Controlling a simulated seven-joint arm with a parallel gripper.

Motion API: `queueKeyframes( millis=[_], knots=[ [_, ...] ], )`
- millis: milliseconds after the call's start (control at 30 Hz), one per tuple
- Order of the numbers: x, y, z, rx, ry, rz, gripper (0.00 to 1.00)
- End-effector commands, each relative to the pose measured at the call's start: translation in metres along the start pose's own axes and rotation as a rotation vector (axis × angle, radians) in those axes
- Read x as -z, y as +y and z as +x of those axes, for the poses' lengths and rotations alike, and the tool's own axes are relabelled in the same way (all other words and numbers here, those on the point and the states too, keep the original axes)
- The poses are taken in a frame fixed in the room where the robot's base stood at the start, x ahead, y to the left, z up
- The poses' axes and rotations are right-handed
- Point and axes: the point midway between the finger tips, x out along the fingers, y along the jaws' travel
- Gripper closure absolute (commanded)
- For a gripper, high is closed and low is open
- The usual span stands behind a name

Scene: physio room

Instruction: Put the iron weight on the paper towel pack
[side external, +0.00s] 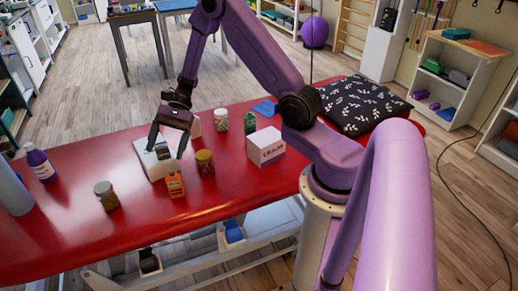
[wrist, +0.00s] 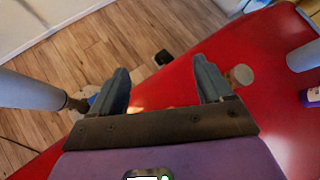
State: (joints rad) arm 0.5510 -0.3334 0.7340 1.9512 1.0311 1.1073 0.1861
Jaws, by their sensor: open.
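A white pack (side external: 150,172), which looks like the paper towel pack, lies on the red table, left of the middle in the side view. A small dark grey thing (side external: 163,152) shows on top of it, just below my gripper; it may be the iron weight, but it is too small to be sure. My gripper (side external: 168,145) points down over the pack with its fingers apart. In the wrist view my gripper (wrist: 163,85) is open, with only red table and floor between the fingers. The pack and dark thing cannot be made out there.
A white box (side external: 266,148) is to the right. A purple bottle (side external: 40,164) stands left. A patterned cushion (side external: 360,104) lies at the right end.

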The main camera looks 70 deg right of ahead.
Motion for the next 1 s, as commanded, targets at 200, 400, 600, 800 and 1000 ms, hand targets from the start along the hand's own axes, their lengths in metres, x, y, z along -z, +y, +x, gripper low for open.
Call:
queueKeyframes(
  millis=[200, 400, 600, 800, 1000],
  knots=[
    [-0.074, 0.041, 0.024, -0.293, 0.044, -0.360, 0.21],
    [-0.124, 0.089, 0.032, -0.531, 0.077, -0.702, 0.21],
    [-0.159, 0.139, 0.027, -0.740, 0.103, -1.062, 0.21],
    [-0.181, 0.183, 0.014, -0.912, 0.122, -1.438, 0.21],
    [-0.193, 0.217, -0.002, -1.036, 0.134, -1.813, 0.21]
  ],
)
